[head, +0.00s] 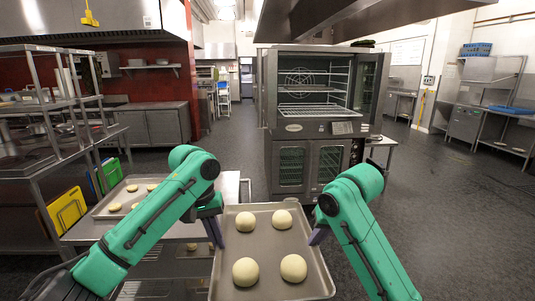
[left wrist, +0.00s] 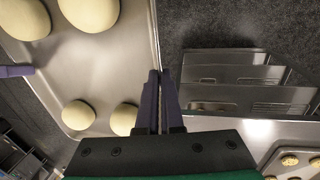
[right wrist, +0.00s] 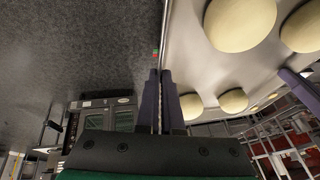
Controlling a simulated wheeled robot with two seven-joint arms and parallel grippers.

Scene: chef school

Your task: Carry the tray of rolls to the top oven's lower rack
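The metal tray (head: 264,263) carries several pale dough rolls (head: 245,271) and is held out in front of me, off the cart. My left gripper (head: 217,233) is shut on the tray's left edge; the left wrist view shows its purple fingers (left wrist: 160,100) pinching the rim. My right gripper (head: 318,234) is shut on the tray's right edge, as its fingers (right wrist: 160,100) show in the right wrist view. The top oven (head: 313,90) stands ahead with its door open. Its lower rack (head: 308,109) shows as a wire shelf near the bottom of the cavity, empty.
A steel cart (head: 232,190) stands at left, holding another tray (head: 122,201) of rolls. A shelving table (head: 30,165) is further left. The lower oven (head: 308,165) is closed. Dark floor (head: 235,140) lies open between the cart and the oven; more free floor is at right.

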